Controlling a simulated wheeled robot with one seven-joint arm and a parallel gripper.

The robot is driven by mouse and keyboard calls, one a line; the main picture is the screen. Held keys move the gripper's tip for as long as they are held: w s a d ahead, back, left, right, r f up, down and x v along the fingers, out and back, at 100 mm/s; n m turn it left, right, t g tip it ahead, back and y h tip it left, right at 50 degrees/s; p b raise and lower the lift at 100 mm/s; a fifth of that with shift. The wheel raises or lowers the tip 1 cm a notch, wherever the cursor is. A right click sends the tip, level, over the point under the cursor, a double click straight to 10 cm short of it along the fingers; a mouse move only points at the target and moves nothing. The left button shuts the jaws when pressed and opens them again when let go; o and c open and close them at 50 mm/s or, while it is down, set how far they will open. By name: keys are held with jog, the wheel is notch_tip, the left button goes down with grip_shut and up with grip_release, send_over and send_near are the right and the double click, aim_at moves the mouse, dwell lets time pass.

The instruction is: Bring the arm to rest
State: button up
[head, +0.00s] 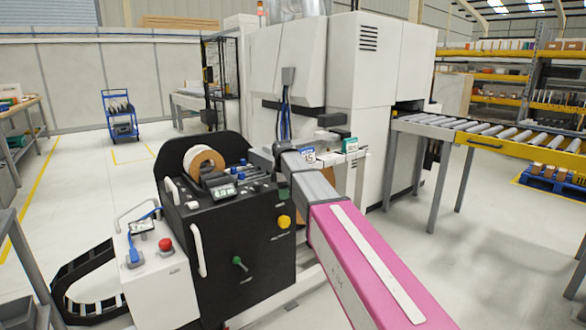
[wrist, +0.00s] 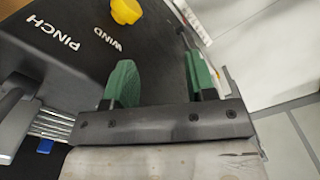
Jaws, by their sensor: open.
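My gripper (wrist: 160,74) shows in the wrist view as two green fingers standing well apart, with nothing between them. It is over the dark top panel of the black unit (wrist: 75,80), which bears the words PINCH and WIND and a yellow knob (wrist: 126,11). In the head view my pink and grey arm reaches from the lower right to the right side of the same black unit (head: 240,230). The fingers cannot be made out there. I cannot tell whether they touch the panel.
A tape roll (head: 204,162) sits on the black unit. A white box with a red button (head: 165,244) stands at its left. A large white machine (head: 345,80) is behind, with a roller conveyor (head: 490,135) at right. Floor is clear at left, around a blue cart (head: 120,115).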

jog(key=s+d+f+m, duration=1.9)
jog(key=s+d+f, duration=0.4)
jog(key=s+f, duration=0.2)
jog(key=shift+s, duration=0.9)
